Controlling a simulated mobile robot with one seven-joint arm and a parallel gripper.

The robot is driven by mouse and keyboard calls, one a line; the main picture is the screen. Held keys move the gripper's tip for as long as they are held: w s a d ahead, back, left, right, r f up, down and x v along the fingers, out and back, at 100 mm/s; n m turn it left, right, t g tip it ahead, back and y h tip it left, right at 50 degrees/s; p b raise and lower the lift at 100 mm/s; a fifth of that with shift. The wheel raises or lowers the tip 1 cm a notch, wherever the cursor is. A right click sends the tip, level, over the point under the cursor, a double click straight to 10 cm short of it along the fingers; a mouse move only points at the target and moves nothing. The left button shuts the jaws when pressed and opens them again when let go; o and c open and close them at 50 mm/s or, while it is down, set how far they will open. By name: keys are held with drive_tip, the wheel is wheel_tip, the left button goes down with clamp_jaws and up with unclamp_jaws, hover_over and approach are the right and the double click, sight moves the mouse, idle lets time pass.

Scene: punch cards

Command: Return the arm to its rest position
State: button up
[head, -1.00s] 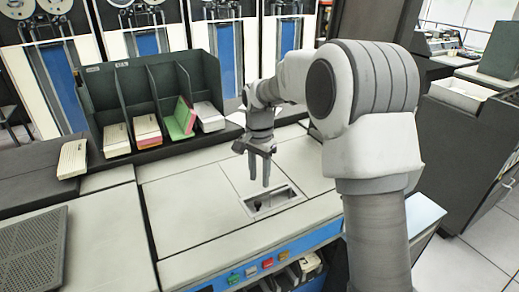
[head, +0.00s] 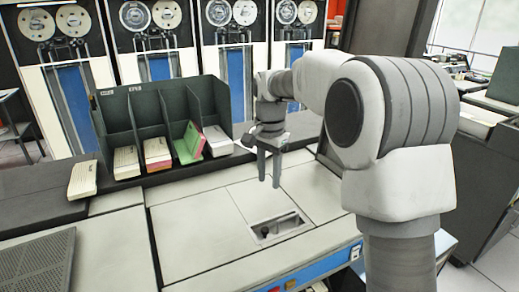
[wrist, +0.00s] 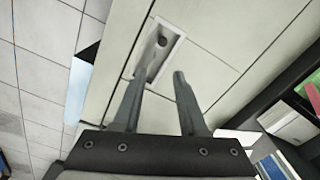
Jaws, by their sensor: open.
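My gripper (head: 269,180) hangs above the pale machine top (head: 190,240), its two fingers pointing down. In the wrist view the fingers (wrist: 158,77) are apart with nothing between them. My arm reaches in from the right, bent at the elbow. A recessed slot (head: 285,231) with a small dark round thing inside lies in the machine top below the fingers. The slot also shows in the wrist view (wrist: 148,63), beyond the fingertips.
A dark rack (head: 118,110) with several compartments stands at the back left, holding card decks, including a green one (head: 189,143). A cream deck (head: 83,180) lies left of it. Tape cabinets line the back. The machine top around the slot is clear.

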drive_tip(key=s+d+r+n+t+p, duration=0.1)
drive_tip(key=s+d+r+n+t, duration=0.3)
drive_tip(key=s, duration=0.6)
drive_tip(key=s+d+r+n, duration=0.25)
drive_tip(key=s+r, duration=0.25)
drive_tip(key=s, duration=0.5)
drive_tip(key=s+d+f+n+t, duration=0.1)
drive_tip(key=s+f+n, duration=0.1)
drive_tip(key=s, duration=0.6)
drive_tip(key=shift+s+d+f, duration=0.3)
drive_tip(key=shift+s+f, duration=0.1)
drive_tip(key=shift+f, duration=0.05)
